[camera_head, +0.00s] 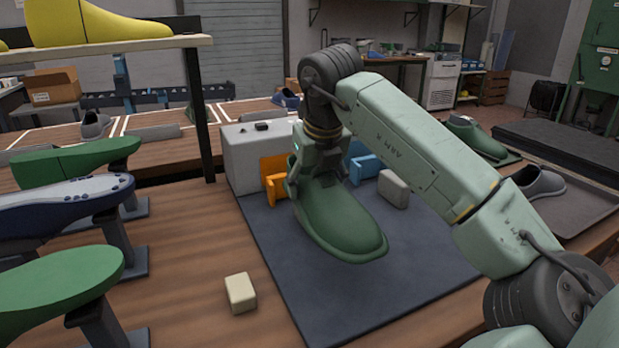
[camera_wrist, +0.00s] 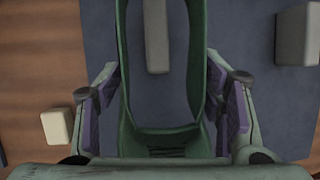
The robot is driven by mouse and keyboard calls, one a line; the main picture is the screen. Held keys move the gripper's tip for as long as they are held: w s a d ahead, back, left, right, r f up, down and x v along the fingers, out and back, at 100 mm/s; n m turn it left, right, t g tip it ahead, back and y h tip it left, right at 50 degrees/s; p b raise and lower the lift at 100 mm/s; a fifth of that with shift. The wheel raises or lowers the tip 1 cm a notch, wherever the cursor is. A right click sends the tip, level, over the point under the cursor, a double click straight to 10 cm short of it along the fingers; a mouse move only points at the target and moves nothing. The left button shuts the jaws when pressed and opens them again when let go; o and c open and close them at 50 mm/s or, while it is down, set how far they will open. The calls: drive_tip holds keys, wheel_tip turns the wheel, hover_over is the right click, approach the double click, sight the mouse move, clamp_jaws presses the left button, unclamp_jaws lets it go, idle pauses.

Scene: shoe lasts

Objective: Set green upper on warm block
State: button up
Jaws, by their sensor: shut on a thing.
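The green upper (camera_head: 345,220) is a hollow shoe shape, toe toward the front right in the head view. My gripper (camera_head: 310,170) is shut on its heel end, over the dark mat (camera_head: 340,305). In the wrist view my gripper (camera_wrist: 165,110) has a finger on each side of the upper (camera_wrist: 125,75). A pale long shape (camera_wrist: 157,35) shows through its opening. An orange block (camera_head: 274,172), likely the warm block, stands behind and left of my gripper against a pale grey box (camera_head: 250,155). My gripper and the upper partly hide it.
A blue block (camera_head: 362,167) stands right of my gripper. A grey block (camera_head: 394,190) stands on the mat beside the upper. A cream block (camera_head: 241,292) lies on the wood left of the mat. Green and blue shoes (camera_head: 65,285) on stands line the left. The mat's front is clear.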

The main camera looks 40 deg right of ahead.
sight(314, 218)
drive_tip(key=shift+w+f+b, duration=0.1)
drive_tip(key=shift+f+b, duration=3.1)
drive_tip(key=shift+f, duration=1.15)
drive_tip(key=shift+f, duration=0.15)
drive_tip(key=o, duration=1.3)
drive_tip(key=v, duration=1.2)
